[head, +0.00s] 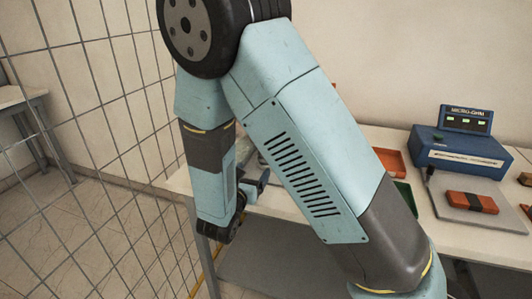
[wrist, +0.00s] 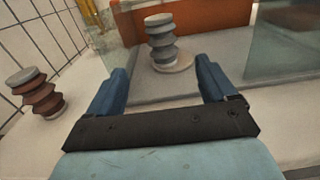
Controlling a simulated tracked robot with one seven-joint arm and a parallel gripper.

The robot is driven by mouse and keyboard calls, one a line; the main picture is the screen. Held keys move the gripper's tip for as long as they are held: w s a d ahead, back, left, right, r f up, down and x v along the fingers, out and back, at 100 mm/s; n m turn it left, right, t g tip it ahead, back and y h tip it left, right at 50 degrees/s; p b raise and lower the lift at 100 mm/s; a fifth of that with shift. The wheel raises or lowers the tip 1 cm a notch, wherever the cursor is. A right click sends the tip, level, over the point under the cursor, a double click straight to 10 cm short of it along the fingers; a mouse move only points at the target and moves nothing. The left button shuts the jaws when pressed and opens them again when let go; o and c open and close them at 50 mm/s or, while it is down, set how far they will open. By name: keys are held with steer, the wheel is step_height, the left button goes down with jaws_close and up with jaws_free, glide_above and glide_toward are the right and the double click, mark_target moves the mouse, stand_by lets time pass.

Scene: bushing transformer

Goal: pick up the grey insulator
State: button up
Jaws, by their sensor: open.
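The grey insulator (wrist: 162,42) stands upright on a round light base in the wrist view, beyond my fingertips and between their lines. My gripper (wrist: 163,80) is open and empty, with its two blue fingers apart and pointing toward the insulator. There is a gap between the fingers and the insulator. In the head view my gripper (head: 252,186) is partly hidden behind my own arm, and the grey insulator cannot be made out there.
A brown insulator (wrist: 38,93) stands at the left in the wrist view. An orange-brown block or wall (wrist: 215,22) is behind the grey insulator. Clear panels stand on both sides. In the head view, a blue meter (head: 463,150) and trays are on the right, and a wire fence (head: 95,140) is left.

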steer(key=x, duration=1.3)
steer(key=shift+d, duration=0.25)
steer(key=c, duration=1.3)
steer(key=shift+r, duration=0.2)
